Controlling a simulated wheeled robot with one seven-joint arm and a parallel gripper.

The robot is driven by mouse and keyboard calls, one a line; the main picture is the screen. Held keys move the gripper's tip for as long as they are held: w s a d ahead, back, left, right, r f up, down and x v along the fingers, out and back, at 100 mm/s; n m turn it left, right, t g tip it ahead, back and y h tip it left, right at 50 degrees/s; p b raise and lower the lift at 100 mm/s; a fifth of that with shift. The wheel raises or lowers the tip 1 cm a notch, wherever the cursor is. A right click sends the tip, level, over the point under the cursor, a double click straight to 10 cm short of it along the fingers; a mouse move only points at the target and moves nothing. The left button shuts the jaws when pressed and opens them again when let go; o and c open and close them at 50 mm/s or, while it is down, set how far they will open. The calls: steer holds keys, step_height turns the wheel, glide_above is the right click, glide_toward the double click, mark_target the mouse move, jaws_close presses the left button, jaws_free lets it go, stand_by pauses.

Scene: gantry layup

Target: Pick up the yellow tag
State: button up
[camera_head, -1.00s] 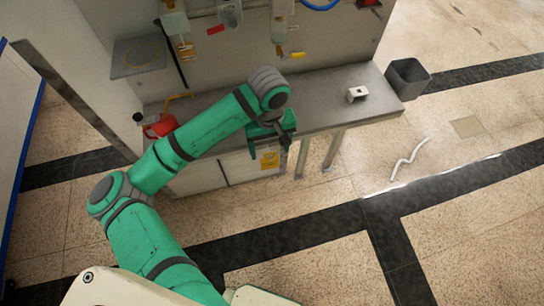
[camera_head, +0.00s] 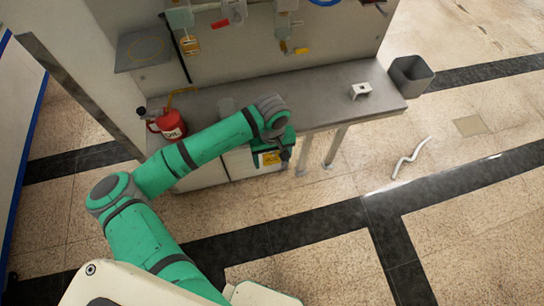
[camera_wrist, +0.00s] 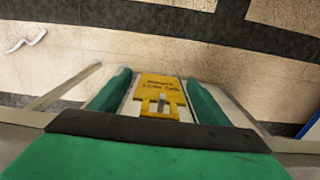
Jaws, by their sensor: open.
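The yellow tag (camera_head: 270,158) shows at the front of the white cabinet under the bench, just below my gripper in the head view. In the wrist view the tag (camera_wrist: 158,88) has dark lettering and a cut-out, and its face is toward the camera. My gripper (camera_wrist: 156,80) is open, with one green finger on each side of the tag. There are gaps between the tag and both fingers. I cannot tell whether the tag touches the cabinet or how it is held there. My wrist hides part of the bench edge behind it.
The grey bench (camera_head: 320,92) carries a red oil can (camera_head: 170,124), a clear container (camera_head: 226,106) and a small white bracket (camera_head: 361,91). A grey bin (camera_head: 410,77) stands off its right end. A white curved strip (camera_head: 411,158) lies on open floor.

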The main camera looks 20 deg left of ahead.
steer(key=shift+c, duration=0.3)
steer(key=c, duration=1)
steer(key=shift+c, duration=0.2)
steer(key=shift+s+r, duration=0.1)
steer(key=shift+r, duration=0.7)
steer(key=s+d, duration=0.3)
steer(key=s, duration=0.2)
steer(key=s+d, duration=0.3)
steer(key=s, duration=0.1)
steer(key=s+d, duration=0.4)
steer(key=s, duration=0.1)
steer(key=shift+s, duration=0.35)
steer(key=shift+c, duration=0.6)
